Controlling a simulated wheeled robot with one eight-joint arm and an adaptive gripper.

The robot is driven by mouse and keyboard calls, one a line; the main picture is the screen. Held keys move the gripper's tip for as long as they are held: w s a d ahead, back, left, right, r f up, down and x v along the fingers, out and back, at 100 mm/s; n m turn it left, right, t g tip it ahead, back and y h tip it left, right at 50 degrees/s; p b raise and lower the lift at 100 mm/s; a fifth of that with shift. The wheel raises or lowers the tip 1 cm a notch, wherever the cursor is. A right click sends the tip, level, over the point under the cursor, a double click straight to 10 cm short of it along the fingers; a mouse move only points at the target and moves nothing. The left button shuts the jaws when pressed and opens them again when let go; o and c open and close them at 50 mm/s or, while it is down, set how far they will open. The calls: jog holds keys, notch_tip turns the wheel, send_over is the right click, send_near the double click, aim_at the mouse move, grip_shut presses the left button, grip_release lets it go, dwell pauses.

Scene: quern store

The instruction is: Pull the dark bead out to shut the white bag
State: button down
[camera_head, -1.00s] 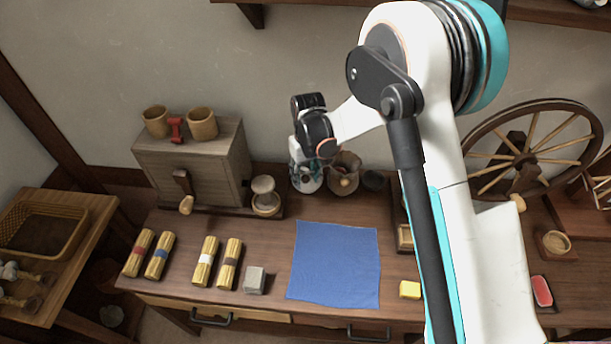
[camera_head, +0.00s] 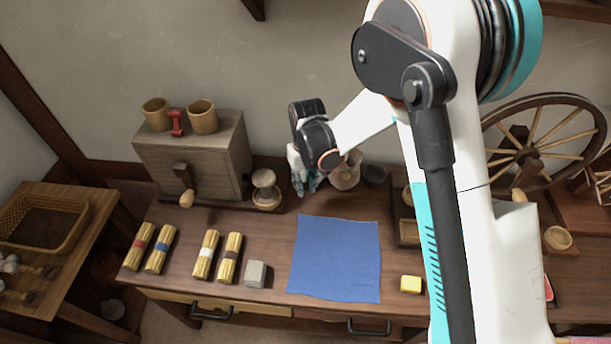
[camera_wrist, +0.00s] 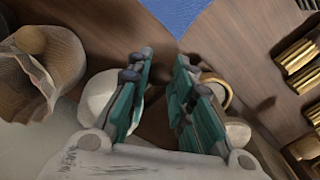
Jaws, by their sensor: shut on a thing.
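My gripper (camera_head: 304,188) is low over the back of the workbench, between the turned wooden stand and the brownish see-through bag. A pale rounded form (camera_wrist: 98,96), which looks like the white bag, shows partly behind the left finger. The rest of it is hidden by the fingers, and in the head view my gripper covers its place. How far its mouth is closed cannot be seen.
The brownish bag (camera_head: 345,174) stands close to my gripper's right, with a dark bowl (camera_head: 375,174) beyond. The wooden stand (camera_head: 266,190) is close on the left, beside the drawer box (camera_head: 190,160). The blue cloth (camera_head: 335,260) lies flat and clear in front.

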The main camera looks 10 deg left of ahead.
aim_at(306, 184)
jog(key=c, duration=1.4)
grip_release()
jog(key=shift+o, duration=0.2)
notch_tip(306, 184, up, 12)
jog(key=shift+d, duration=0.15)
jog(key=shift+w, duration=0.1)
